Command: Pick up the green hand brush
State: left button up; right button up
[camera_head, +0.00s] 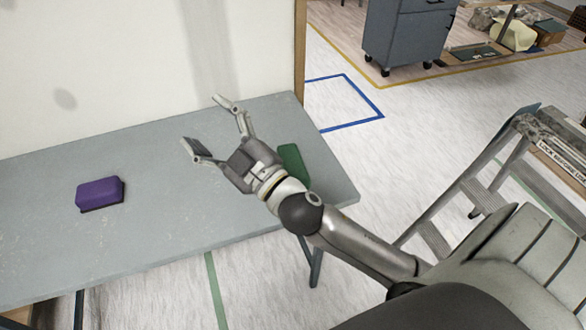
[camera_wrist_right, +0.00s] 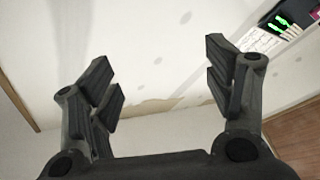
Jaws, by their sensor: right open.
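A green hand brush (camera_head: 293,163) lies on the grey table (camera_head: 150,235) near its right end. My right arm passes in front of it and hides part of it. My right gripper (camera_head: 207,124) is open and empty above the table, to the left of and beyond the green brush. In the right wrist view the open fingers (camera_wrist_right: 162,85) have only wall between them, and the green brush does not show. My left gripper is not in view.
A purple brush (camera_head: 100,193) lies on the table at the left. A pale wall (camera_head: 90,70) stands behind the table. A stepladder (camera_head: 470,190) is at the right. A blue-grey cabinet (camera_head: 408,35) stands at the back. The table between the purple brush and my gripper is clear.

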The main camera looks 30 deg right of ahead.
jog(key=s+a+r+n+g+y, duration=0.2)
jog(key=a+r+n+y, duration=0.35)
jog(key=n+y, duration=0.35)
jog(key=s+a+f+n+g+y, duration=0.2)
jog(key=a+n+g+y, duration=0.2)
jog(key=a+n+g, duration=0.3)
jog(key=n+g+h, duration=0.5)
jog(key=g+h, duration=0.5)
jog(key=h, duration=0.9)
send_over(293, 163)
jog(key=s, duration=0.2)
jog(key=f, duration=1.6)
jog(key=shift+w+a, duration=0.2)
jog(key=f, duration=0.4)
jog(key=shift+w+d+f, duration=0.2)
jog(key=shift+w+f, duration=0.1)
jog(key=shift+w, duration=0.05)
jog(key=shift+w+d+f+p, duration=0.1)
jog(key=shift+w+f+p, duration=0.1)
jog(key=shift+f, duration=0.75)
jog(key=shift+w+f+p, duration=0.15)
jog(key=shift+w+f, duration=0.1)
jog(key=shift+f, duration=0.75)
jog(key=shift+w+d+f+p, duration=0.1)
jog(key=shift+w+f+p, duration=0.1)
jog(key=shift+f, duration=0.75)
jog(key=c, duration=1.2)
jog(key=shift+r, duration=0.15)
